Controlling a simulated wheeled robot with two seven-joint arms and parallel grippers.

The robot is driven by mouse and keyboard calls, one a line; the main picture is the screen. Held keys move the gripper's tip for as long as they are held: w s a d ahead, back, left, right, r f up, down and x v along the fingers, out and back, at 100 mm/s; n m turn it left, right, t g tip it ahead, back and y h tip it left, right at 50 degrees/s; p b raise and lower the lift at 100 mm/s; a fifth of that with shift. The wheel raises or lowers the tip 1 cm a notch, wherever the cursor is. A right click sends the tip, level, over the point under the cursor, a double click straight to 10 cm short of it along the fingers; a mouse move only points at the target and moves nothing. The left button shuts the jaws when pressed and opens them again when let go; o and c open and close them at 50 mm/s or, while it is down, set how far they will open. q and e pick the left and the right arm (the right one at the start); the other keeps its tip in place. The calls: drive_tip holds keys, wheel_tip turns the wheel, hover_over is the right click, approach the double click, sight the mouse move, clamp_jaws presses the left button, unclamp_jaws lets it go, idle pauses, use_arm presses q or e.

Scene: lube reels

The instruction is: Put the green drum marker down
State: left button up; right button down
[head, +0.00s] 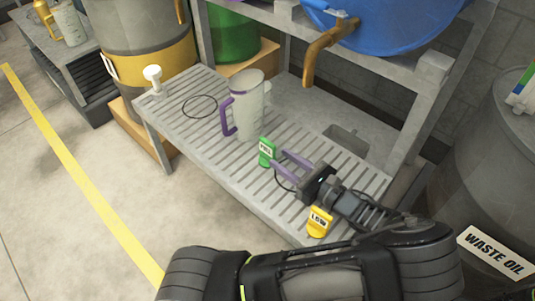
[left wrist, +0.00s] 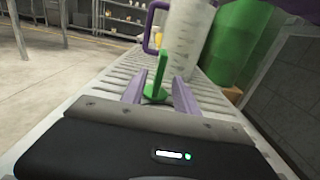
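The green drum marker (head: 266,152), a small tag with white lettering, stands on the slatted grey bench (head: 185,90). In the left wrist view the green marker (left wrist: 160,72) is upright on a round green base that appears to rest on the slats. My left gripper (head: 281,158) is low over the bench beside the marker. In the left wrist view its two purple fingers (left wrist: 158,88) are apart, with gaps on both sides of the marker, which stands between or just beyond the tips. My right gripper is not in view.
A jug with a purple handle (head: 247,108) stands behind the marker. A yellow marker (head: 319,222) is near the bench's front edge. A black ring (head: 200,107) lies left of the jug. A blue drum (head: 385,22) with a brown tap overhangs the bench. A waste oil drum (head: 480,165) stands right.

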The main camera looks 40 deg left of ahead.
sight(275, 155)
use_arm(q)
drive_tip(key=a+b, duration=0.1)
drive_tip(key=a, duration=0.1)
drive_tip(key=a+b, duration=0.1)
drive_tip(key=a, duration=0.2)
drive_tip(key=shift+w+a+f, duration=0.1)
drive_tip(key=shift+w+a, duration=0.1)
drive_tip(key=shift+a, duration=0.45)
drive_tip(key=shift+c, duration=0.6)
clamp_jaws()
